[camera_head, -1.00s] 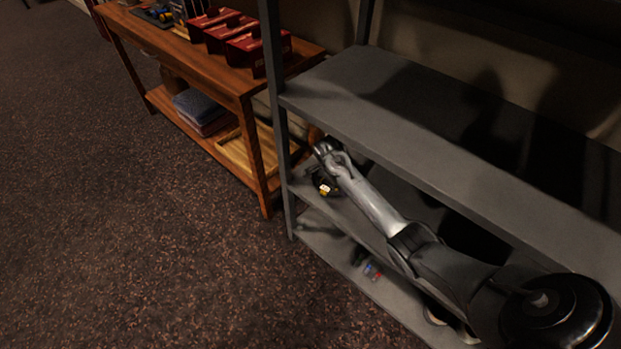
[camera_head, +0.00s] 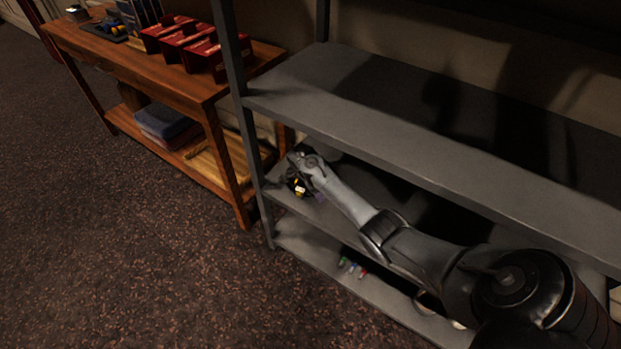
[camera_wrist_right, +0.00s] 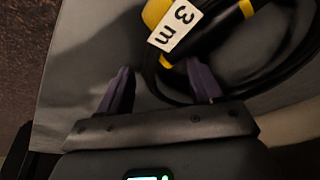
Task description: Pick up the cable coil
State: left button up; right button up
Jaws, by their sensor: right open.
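The cable coil (camera_wrist_right: 215,30) is black with yellow parts and a white tag reading "3 m". In the right wrist view it lies on a grey surface at the upper right, partly cut off by the frame edge. In the head view a small yellow and white part of the coil (camera_head: 299,188) shows on the middle shelf, mostly hidden by my arm. My right gripper (camera_wrist_right: 162,88) is open, with its two purple fingers pointing at the coil. The right finger is close to or over the black loop; I cannot tell if they touch. My left gripper is not in view.
The grey shelf unit's upper board (camera_head: 400,120) overhangs my right arm, and a dark upright (camera_head: 240,100) stands left of the gripper. Small coloured items (camera_head: 352,267) lie on the bottom shelf. A wooden table (camera_head: 110,60) with red bins (camera_head: 190,45) stands at the left.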

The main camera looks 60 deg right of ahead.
grip_shut()
jog(key=shift+w, duration=0.1)
jog(key=shift+r, duration=0.15)
dwell(0.4)
